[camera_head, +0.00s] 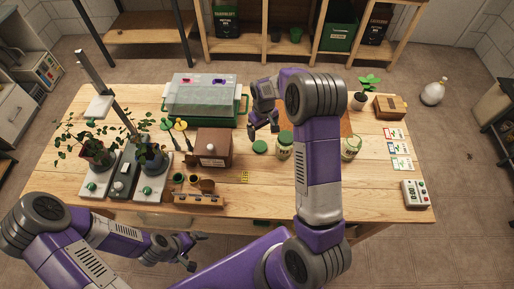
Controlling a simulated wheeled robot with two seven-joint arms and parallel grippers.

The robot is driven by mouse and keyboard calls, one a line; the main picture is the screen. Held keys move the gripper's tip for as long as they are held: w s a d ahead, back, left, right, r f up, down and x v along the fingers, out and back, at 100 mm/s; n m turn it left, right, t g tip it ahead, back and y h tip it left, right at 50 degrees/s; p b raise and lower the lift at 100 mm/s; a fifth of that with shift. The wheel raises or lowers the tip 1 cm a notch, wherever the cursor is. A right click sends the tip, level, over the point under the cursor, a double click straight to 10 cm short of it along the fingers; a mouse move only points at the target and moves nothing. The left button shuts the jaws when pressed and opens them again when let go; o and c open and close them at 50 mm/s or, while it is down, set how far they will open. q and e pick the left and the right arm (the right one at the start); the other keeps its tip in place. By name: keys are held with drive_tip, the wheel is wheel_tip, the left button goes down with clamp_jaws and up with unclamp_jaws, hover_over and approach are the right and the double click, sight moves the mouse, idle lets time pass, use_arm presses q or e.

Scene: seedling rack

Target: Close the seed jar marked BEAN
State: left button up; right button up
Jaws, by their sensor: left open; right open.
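A glass jar with a green top (284,150) stands upright near the middle of the table. A loose round green lid (260,147) lies flat just left of it. A second glass jar (350,149), greenish, stands to the right beyond my arm. The jar labels are too small to read, so I cannot tell which is BEAN. My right gripper (263,132) is open and points down, above and behind the loose lid, apparently empty. My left gripper (193,252) is open and empty at the table's front edge, far from the jars.
A brown box (213,148) stands left of the lid, with a green-based propagator (203,99) behind it. A wooden holder (199,200) and small pots sit in front. Seed packets (398,148) and a digital timer (415,193) lie at right. My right arm hides part of the table.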

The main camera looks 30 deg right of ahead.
sight(260, 146)
wheel_tip(260, 146, down, 3)
drive_tip(key=shift+w+r+b, duration=0.1)
drive_tip(key=shift+w+b, duration=0.05)
drive_tip(key=shift+b, duration=0.75)
drive_tip(key=shift+w+f, duration=0.2)
drive_tip(key=shift+w, duration=0.05)
use_arm(q)
drive_tip(key=f, duration=0.3)
drive_tip(key=shift+w, duration=0.35)
use_arm(e)
drive_tip(key=shift+s, duration=0.1)
use_arm(q)
drive_tip(key=shift+s, duration=0.1)
use_arm(e)
drive_tip(key=shift+r, duration=0.15)
use_arm(q)
drive_tip(key=shift+f, duration=0.15)
use_arm(e)
drive_tip(key=shift+f, duration=1.25)
drive_tip(key=shift+a, duration=0.1)
drive_tip(key=f, duration=0.2)
drive_tip(key=f+b, duration=0.1)
drive_tip(key=f, duration=0.2)
drive_tip(key=shift+w+a+f, duration=0.15)
drive_tip(key=shift+w+a, duration=0.05)
use_arm(q)
drive_tip(key=shift+f, duration=0.3)
